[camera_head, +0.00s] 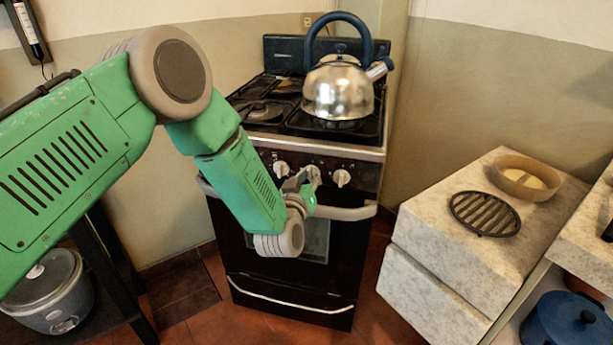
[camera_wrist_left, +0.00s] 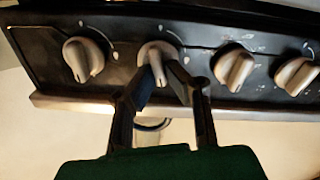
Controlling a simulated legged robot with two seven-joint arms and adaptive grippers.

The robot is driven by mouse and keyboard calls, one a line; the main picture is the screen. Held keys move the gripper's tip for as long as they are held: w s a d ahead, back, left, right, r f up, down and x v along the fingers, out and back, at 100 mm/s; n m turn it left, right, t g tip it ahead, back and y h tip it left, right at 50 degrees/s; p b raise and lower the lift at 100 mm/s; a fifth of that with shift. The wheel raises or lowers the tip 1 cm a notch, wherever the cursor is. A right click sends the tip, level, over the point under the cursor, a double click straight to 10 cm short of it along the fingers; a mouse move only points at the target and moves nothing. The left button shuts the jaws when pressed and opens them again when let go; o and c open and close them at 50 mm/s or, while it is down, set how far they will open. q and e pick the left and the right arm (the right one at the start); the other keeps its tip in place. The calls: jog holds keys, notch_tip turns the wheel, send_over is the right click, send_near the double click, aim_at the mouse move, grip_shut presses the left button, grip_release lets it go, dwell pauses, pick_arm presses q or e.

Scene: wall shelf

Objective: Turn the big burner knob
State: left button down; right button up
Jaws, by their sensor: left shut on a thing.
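The stove (camera_head: 330,262) stands ahead, with a row of pale knobs on its dark front panel. My left gripper (camera_head: 312,180) reaches to this panel. In the left wrist view its two fingers (camera_wrist_left: 162,78) are shut on the second knob from the left (camera_wrist_left: 157,50), one on either side of its grip bar. Other knobs stand free: one to the left (camera_wrist_left: 82,60) and two to the right (camera_wrist_left: 235,68), (camera_wrist_left: 297,75). In the head view the held knob is mostly hidden by the gripper. My right gripper is not in view.
A metal kettle (camera_head: 338,90) with a blue handle stands on the stove top. The oven handle (camera_head: 345,213) runs just below the knobs, close to my left gripper. A stone counter (camera_head: 420,220) with a round grate (camera_head: 485,213) and a bowl (camera_head: 527,178) is at the right.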

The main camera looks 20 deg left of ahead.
pick_arm(q)
jog(key=shift+d+f+n, duration=0.15)
jog(key=shift+n, duration=0.35)
jog(key=n+b, duration=0.1)
jog(key=n, duration=0.3)
jog(key=n+b, duration=0.1)
jog(key=n, duration=0.3)
jog(key=f+n+b, duration=0.1)
jog(key=n+b, duration=0.1)
jog(key=n, duration=0.1)
jog(key=shift+s+a+n, duration=0.15)
jog(key=shift+a+n, duration=0.25)
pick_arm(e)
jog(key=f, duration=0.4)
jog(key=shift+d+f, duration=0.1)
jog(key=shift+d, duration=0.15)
pick_arm(q)
jog(key=c, duration=1.8)
grip_release()
jog(key=shift+o, duration=0.9)
jog(key=shift+r, duration=0.1)
